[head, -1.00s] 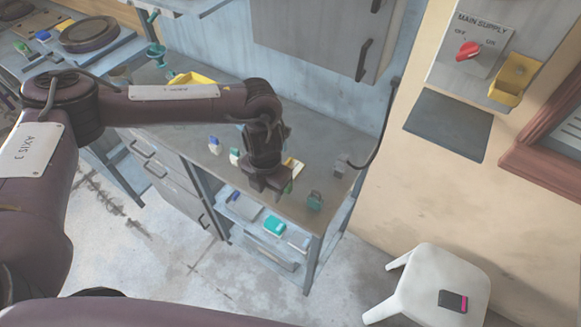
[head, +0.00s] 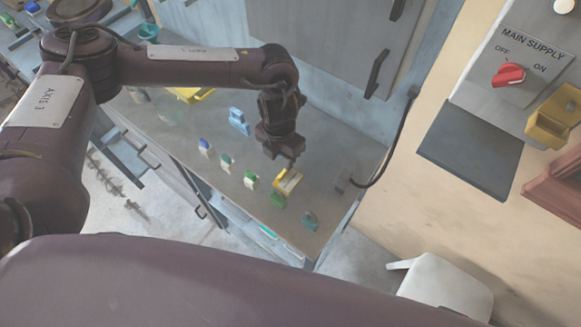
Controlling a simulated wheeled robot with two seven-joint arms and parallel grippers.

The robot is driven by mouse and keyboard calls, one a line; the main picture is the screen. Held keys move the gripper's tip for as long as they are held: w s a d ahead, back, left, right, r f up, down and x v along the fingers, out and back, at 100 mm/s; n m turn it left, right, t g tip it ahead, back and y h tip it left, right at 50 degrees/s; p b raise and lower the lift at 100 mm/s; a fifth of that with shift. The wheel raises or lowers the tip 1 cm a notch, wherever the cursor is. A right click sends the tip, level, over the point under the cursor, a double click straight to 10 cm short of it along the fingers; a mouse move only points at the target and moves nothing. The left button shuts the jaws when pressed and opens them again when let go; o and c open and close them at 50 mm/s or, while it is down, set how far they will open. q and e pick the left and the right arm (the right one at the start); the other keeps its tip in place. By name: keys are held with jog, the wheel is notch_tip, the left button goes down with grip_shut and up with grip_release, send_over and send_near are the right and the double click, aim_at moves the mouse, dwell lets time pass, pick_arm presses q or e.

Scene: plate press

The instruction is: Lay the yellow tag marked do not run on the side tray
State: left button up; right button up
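A small yellow piece with a pale face (head: 288,181) lies on the grey workbench (head: 325,155), near its front right. It looks like the yellow tag, but its lettering is too small to read. My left gripper (head: 283,155) points down just above and behind it, with its fingers apart and nothing seen between them. A dark grey flat tray (head: 471,152) is at the wall on the right, below the main supply switch, and looks empty. I cannot tell for certain that it is the side tray. My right gripper is not in view.
Several small coloured pieces, among them a blue-topped one (head: 205,147) and a green one (head: 278,201), stand around the bench. A grey-green piece (head: 310,220) is near the front edge. A yellow holder (head: 553,118) and a red switch (head: 509,75) are on the wall. A white stool (head: 446,285) stands below.

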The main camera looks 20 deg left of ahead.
aim_at(283, 172)
pick_arm(q)
jog(key=shift+s+f+p, duration=0.3)
jog(key=shift+s+f, duration=0.15)
jog(key=shift+f, duration=0.25)
jog(key=shift+d+f+p, duration=0.1)
jog(key=shift+f+p, duration=0.25)
jog(key=f, duration=0.2)
jog(key=w+f+p, duration=0.1)
jog(key=shift+d+f, duration=0.1)
jog(key=shift+f, duration=0.65)
jog(key=shift+s, duration=0.1)
grip_shut()
